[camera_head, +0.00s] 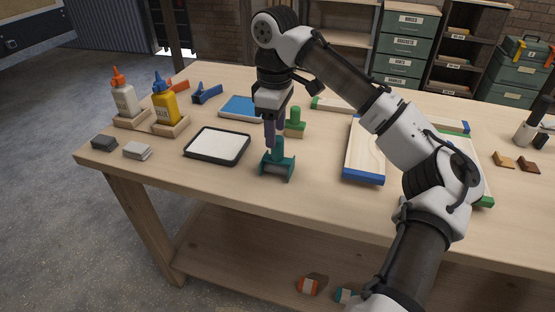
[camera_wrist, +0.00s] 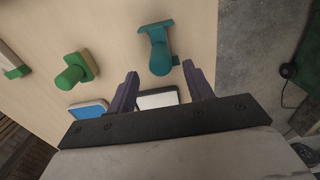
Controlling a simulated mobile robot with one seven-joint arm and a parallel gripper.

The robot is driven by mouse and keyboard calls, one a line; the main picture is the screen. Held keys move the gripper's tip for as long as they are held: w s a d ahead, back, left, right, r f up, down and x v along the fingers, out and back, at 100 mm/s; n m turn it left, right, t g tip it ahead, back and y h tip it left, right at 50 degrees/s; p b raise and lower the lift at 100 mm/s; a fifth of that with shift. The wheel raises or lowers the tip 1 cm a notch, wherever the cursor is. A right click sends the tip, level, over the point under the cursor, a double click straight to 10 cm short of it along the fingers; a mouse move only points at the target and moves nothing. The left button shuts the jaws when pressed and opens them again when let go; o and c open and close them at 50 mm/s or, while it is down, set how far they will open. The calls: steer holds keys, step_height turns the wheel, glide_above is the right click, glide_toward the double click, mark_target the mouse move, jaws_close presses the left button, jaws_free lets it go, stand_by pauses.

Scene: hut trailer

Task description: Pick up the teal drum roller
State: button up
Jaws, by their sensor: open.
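The teal drum roller (camera_head: 278,168) stands on the wooden workbench with its handle up, near the bench's front edge. In the wrist view the roller (camera_wrist: 159,48) lies just beyond the fingertips, roughly in line with the gap between them. My gripper (camera_head: 269,143) points down over the roller, with its purple fingers close to the handle top in the head view. In the wrist view my gripper (camera_wrist: 161,72) has its two fingers spread apart and nothing between them. Whether a finger touches the handle cannot be told.
A green-handled tool (camera_head: 295,124) stands behind the roller. A black-rimmed white tray (camera_head: 217,146) lies to the left, and a blue pad (camera_head: 240,107) behind. A blue-edged board (camera_head: 364,165) lies to the right. Glue bottles (camera_head: 164,105) stand farther left. Bare bench lies around the roller's front.

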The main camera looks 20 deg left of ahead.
mark_target(278, 138)
steer(key=f, duration=0.2)
steer(key=f+p, duration=0.1)
steer(key=f, duration=0.2)
steer(key=shift+s+d, duration=0.1)
steer(key=shift+d, duration=0.1)
steer(key=shift+c, duration=0.2)
jaws_close()
steer(key=shift+r, duration=0.1)
step_height(278, 138, up, 18)
stand_by(0.3)
steer(key=c, duration=0.8)
jaws_free()
steer(key=shift+c, duration=0.5)
